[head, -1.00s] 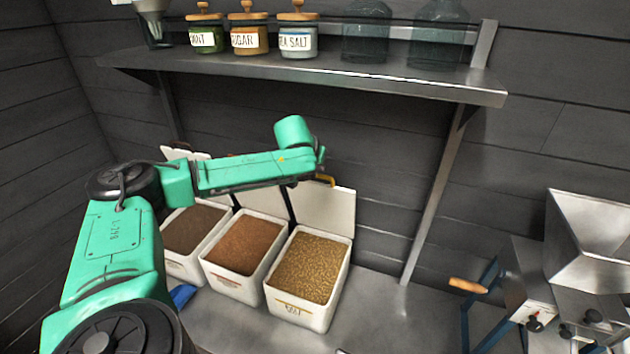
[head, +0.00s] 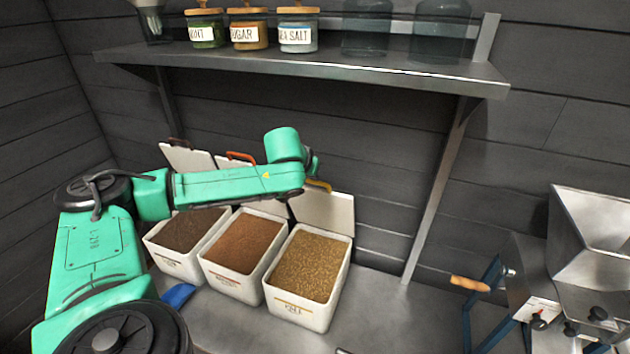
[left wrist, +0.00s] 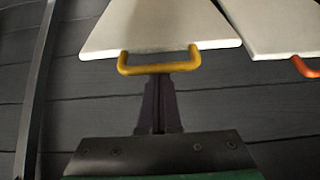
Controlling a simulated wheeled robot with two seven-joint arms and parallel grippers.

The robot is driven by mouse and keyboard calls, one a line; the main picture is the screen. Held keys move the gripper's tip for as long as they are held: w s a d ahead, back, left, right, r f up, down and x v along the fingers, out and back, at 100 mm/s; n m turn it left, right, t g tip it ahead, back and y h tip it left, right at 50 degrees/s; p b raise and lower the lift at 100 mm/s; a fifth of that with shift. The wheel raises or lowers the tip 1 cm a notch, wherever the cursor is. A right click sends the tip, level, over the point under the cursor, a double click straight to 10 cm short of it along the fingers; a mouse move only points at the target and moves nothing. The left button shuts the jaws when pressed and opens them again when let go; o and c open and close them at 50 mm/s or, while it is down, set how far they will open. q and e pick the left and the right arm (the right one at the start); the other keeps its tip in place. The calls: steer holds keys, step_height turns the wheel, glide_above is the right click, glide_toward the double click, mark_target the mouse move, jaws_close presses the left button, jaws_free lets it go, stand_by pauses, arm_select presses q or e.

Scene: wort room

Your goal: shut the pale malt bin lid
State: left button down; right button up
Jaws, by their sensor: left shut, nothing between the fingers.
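The pale malt bin (head: 318,310) is the rightmost white bin, filled with golden grain. Its white lid (head: 333,213) stands open, tilted back at the rear edge, with a yellow handle (head: 318,185) on top. In the left wrist view, the lid (left wrist: 160,28) and yellow handle (left wrist: 160,69) are straight ahead. My left gripper (left wrist: 158,82) is shut and empty, its fingertips at the handle's bar; I cannot tell whether they touch. In the head view its fingers are mostly hidden behind my left arm, beside the lid. My right gripper is not in view.
Two more open bins stand to the left, with reddish grain (head: 243,245) and dark grain (head: 188,230). A steel shelf (head: 300,67) with jars hangs above. A blue scoop (head: 178,295) lies in front. A mill (head: 535,290) stands right; the counter between is clear.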

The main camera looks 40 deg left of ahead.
arm_select(q)
steer(key=s+d+f+b, duration=0.2)
steer(key=s+f+b, duration=0.2)
steer(key=s+f, duration=0.4)
steer(key=s+d+f+b, duration=0.3)
steer(key=s+f+b, duration=0.1)
steer(key=s+f, duration=0.3)
step_height(320, 180, down, 2)
steer(key=shift+s+d, duration=0.3)
steer(key=shift+s, duration=0.1)
stand_by(0.3)
step_height(320, 180, up, 8)
steer(key=p, duration=0.8)
